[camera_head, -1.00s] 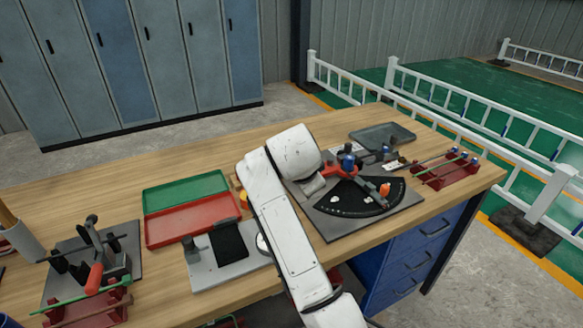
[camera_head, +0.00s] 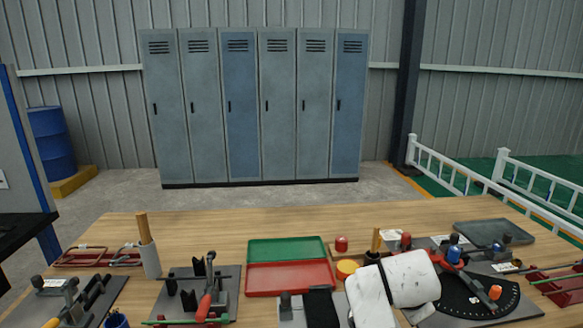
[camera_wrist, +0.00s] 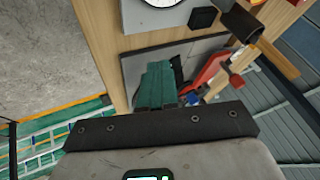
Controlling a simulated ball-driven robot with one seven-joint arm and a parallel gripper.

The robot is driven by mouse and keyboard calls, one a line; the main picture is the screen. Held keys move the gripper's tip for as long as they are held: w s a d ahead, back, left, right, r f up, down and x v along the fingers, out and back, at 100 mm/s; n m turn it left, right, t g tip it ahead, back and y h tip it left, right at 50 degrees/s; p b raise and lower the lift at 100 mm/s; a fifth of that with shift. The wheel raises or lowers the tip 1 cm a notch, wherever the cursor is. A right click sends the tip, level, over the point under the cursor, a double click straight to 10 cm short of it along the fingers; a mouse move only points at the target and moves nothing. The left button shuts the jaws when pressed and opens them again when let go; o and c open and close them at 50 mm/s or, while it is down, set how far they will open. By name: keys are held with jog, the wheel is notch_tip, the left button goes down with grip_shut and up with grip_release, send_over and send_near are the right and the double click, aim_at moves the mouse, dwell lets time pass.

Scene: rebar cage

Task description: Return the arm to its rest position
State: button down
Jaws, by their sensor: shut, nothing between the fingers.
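My white arm (camera_head: 408,280) shows in the head view at the lower right of centre, over the front part of the workbench (camera_head: 190,226). The end of the arm is hidden there. In the wrist view my gripper (camera_wrist: 166,84) shows as a dark-edged grey body with teal fingers close together, with nothing between them. The fingers point over a grey plate (camera_wrist: 133,72) on the wooden bench, and I cannot tell their height above it.
The arm is close to the angle-scale fixture (camera_head: 470,297) on its right. A red tray (camera_head: 291,278) and a green tray (camera_head: 287,250) lie to its left. A clamp fixture (camera_head: 176,291) stands farther left. The bench's back strip is mostly clear.

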jog(key=s+d+f+n+g+y, duration=0.1)
jog(key=s+f+n, duration=0.3)
jog(key=s, duration=0.9)
jog(key=s+d+f+n+g+y, duration=0.1)
jog(key=s+f+n, duration=0.4)
jog(key=s, duration=0.9)
jog(key=s+d+f+n+g+y, duration=0.1)
jog(key=s+f+n+g, duration=0.2)
jog(key=s+f, duration=0.6)
jog(key=s+n, duration=0.1)
jog(key=s, duration=0.4)
jog(key=shift+f+n+y, duration=0.3)
jog(key=shift+f, duration=0.1)
jog(key=shift+d, duration=0.1)
